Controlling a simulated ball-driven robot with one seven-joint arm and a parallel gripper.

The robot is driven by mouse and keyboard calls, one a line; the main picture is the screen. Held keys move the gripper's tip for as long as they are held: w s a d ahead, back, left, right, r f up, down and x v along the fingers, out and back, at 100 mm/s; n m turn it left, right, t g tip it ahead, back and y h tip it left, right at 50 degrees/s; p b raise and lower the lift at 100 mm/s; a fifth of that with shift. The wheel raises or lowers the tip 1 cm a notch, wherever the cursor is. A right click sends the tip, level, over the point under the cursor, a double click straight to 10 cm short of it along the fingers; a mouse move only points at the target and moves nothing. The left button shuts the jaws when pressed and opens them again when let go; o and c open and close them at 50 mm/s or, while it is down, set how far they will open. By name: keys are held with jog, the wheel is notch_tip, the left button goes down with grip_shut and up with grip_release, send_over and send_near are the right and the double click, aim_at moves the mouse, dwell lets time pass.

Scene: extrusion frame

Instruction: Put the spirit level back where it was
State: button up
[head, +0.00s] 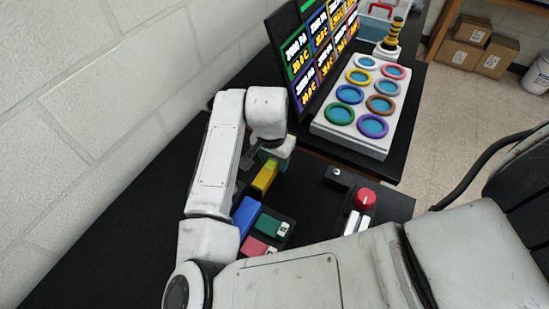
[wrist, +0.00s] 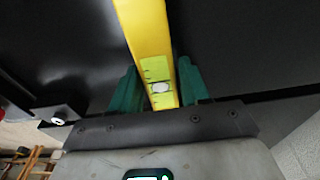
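The spirit level (head: 265,176) is a yellow bar with a pale bubble window. In the wrist view the spirit level (wrist: 148,35) runs from the top edge down between my green fingers, its window end nearest the palm. My gripper (wrist: 158,88) has one finger close along each side of it and looks shut on it. In the head view my gripper (head: 274,153) is at the level's far end, partly hidden by my arm. I cannot tell whether the level touches the black surface below.
A blue block (head: 246,214), a green block (head: 268,226) and a pink block (head: 254,247) lie nearer on the black table (head: 110,215). A red button (head: 365,198) is to the right. Behind stand a white board of coloured rings (head: 348,137) and a sign panel (head: 298,65).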

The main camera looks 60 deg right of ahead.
aim_at(272, 163)
jog(key=o, duration=0.3)
notch_tip(272, 163, up, 12)
jog(key=a+b, duration=0.1)
jog(key=shift+a+r, duration=0.15)
jog(key=shift+a, duration=0.1)
dwell(0.3)
